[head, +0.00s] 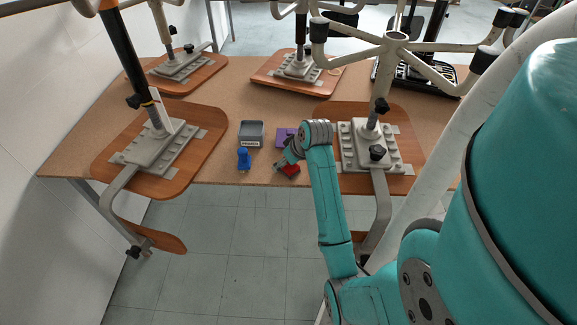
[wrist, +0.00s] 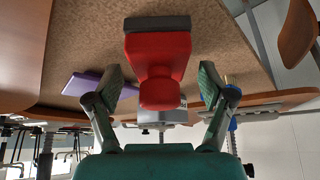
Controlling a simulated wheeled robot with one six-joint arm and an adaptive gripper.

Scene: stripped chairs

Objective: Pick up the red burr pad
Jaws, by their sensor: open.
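The red burr pad (head: 289,171) sits at the front edge of the table in the head view, partly hidden by my gripper (head: 290,155). In the wrist view the red burr pad (wrist: 158,60) is in the middle, with a dark grey base and a rounded red knob pointing towards my gripper (wrist: 160,88). My gripper is open. Its fingers stand on either side of the knob, with visible gaps; I see no contact.
A purple block (head: 285,136) lies just behind the pad. A grey tray (head: 250,134) and a blue-handled thing (head: 243,158) are to the left. Upturned chair seats (head: 180,185) with metal bases flank them on the brown table (head: 226,90).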

